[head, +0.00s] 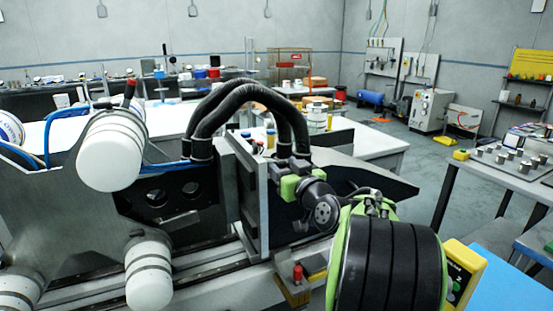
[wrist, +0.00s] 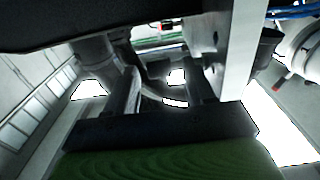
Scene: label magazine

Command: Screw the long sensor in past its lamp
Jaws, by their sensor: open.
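In the head view, a grey upright plate (head: 249,195) stands on the machine, with a yellow cylinder (head: 270,138) and small blue-capped parts (head: 246,134) at its top. I cannot make out for sure which part is the long sensor or its lamp. My black and green wrist is just right of this plate. In the wrist view, my gripper (wrist: 163,92) is open, its two dark fingers apart, with nothing seen held between them. A pale upright plate (wrist: 238,55) is close on the right of the fingers. Dark parts beyond the fingers are too shadowed to name.
Thick black hoses (head: 240,97) arch over the machine behind my wrist. White rollers (head: 112,150) stand out on the left.

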